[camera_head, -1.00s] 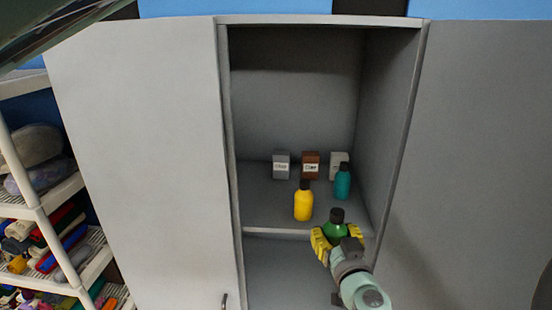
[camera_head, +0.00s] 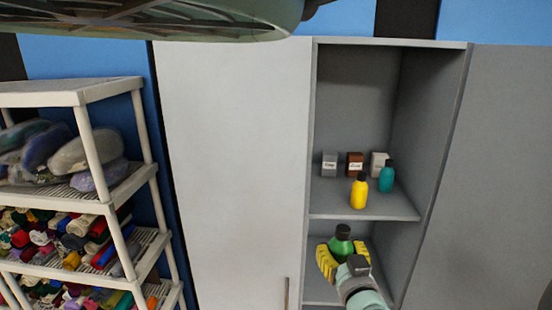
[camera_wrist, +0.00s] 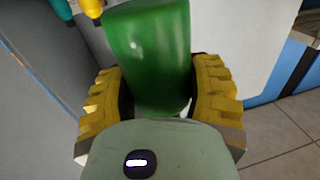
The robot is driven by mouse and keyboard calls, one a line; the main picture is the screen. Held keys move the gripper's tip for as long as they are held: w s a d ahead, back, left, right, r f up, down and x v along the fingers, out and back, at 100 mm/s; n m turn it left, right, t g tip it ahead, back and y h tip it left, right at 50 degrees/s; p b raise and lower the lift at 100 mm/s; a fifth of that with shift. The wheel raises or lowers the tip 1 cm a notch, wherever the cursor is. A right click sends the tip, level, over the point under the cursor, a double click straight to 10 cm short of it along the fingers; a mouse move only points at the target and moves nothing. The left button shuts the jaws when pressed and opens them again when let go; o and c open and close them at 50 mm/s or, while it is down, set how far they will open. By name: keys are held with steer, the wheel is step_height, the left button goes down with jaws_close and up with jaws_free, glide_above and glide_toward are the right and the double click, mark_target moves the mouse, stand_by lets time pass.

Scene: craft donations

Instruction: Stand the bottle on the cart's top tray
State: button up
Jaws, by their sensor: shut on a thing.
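A green bottle with a black cap (camera_head: 342,246) is held by my gripper (camera_head: 341,262) in front of the cabinet's lower part in the head view. In the wrist view the green bottle (camera_wrist: 150,58) fills the space between the yellow ridged fingers of my gripper (camera_wrist: 158,92), which press on both its sides. In the head view the bottle looks upright, clear of the shelf edge. The cart and its top tray are not recognisable in any view.
The open cabinet shelf (camera_head: 335,206) holds a yellow bottle (camera_head: 359,191), a teal bottle (camera_head: 386,178) and small boxes (camera_head: 354,164). A closed white door (camera_head: 235,170) is left of it. A white rack (camera_head: 97,205) with bundles stands at far left. Tiled floor (camera_wrist: 275,140) shows at right.

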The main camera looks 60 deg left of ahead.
steer(key=w+d+r+m+t+h, duration=0.1)
steer(key=w+d+m+t+h, duration=0.25)
steer(key=w+d, duration=1.05)
steer(key=w+d+r+m+t+h, duration=0.1)
steer(key=d+m+t+h, duration=0.1)
steer(key=d, duration=0.8)
steer(key=w+d+r+m+t+h, duration=0.1)
steer(key=d+r+t+h, duration=0.1)
steer(key=d, duration=0.9)
steer(key=shift+s+f+m+t+h, duration=0.35)
steer(key=shift+s+f+m+h, duration=0.25)
steer(key=shift+m+h, duration=0.6)
steer(key=shift+s+f+m+t+h, duration=0.35)
steer(key=shift+s+m+h, duration=0.4)
steer(key=shift+h, duration=0.8)
steer(key=shift+s+f+m+t+h, duration=0.35)
steer(key=shift+s+f+m+h, duration=0.25)
steer(key=shift+m+h, duration=0.6)
steer(key=shift+r, duration=0.1)
